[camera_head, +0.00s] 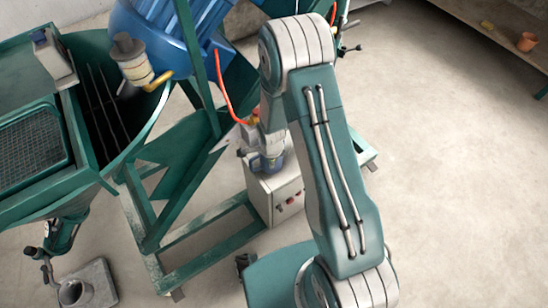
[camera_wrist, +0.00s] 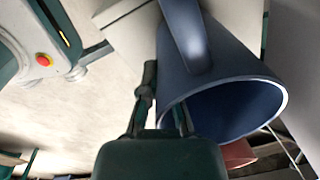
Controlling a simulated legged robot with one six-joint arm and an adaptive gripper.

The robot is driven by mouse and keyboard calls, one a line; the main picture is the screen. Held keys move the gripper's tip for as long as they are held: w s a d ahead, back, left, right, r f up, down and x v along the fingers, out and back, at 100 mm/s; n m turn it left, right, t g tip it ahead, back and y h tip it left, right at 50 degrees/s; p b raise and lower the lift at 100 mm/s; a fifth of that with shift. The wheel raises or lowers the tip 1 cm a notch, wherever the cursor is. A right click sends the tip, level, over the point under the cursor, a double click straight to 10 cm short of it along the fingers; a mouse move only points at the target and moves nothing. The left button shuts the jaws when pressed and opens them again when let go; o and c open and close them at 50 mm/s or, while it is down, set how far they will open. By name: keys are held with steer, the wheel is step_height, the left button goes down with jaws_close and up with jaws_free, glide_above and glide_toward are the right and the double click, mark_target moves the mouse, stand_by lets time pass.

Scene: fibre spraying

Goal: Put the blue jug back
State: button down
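In the wrist view the blue jug (camera_wrist: 225,65) fills the upper right, with its open mouth towards the camera and its handle along the upper side. My gripper (camera_wrist: 163,112) reaches up from the bottom edge. One finger is outside the jug's wall on the left and the other shows against the mouth, so the gripper appears shut on the jug's rim. The contact itself is partly hidden.
In the head view a green-framed machine with a blue drum (camera_head: 160,35) fills the left. A grey control box (camera_head: 276,192) stands beside my arm. A bench (camera_head: 510,28) at the upper right carries an orange pot (camera_head: 527,43). The floor on the right is clear.

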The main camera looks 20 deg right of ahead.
steer(key=shift+d, duration=0.2)
steer(key=shift+s+a, duration=0.1)
steer(key=shift+a, duration=0.05)
steer(key=c, duration=0.8)
jaws_free()
steer(key=shift+a, duration=0.3)
steer(key=shift+d, duration=0.3)
steer(key=shift+r, duration=0.3)
steer(key=s+r+n+t, duration=0.1)
steer(key=s+r+n, duration=0.25)
steer(key=r, duration=1.15)
steer(key=s+r+n+t, duration=0.1)
steer(key=s+r+n, duration=0.3)
steer(key=r, duration=1.1)
steer(key=s+d+r+n+t, duration=0.1)
steer(key=s+r+n+t, duration=0.2)
steer(key=s+r+n, duration=0.7)
steer(key=shift+s+d+r+n, duration=0.4)
steer(key=shift+s+n, duration=0.25)
steer(key=shift+s, duration=0.6)
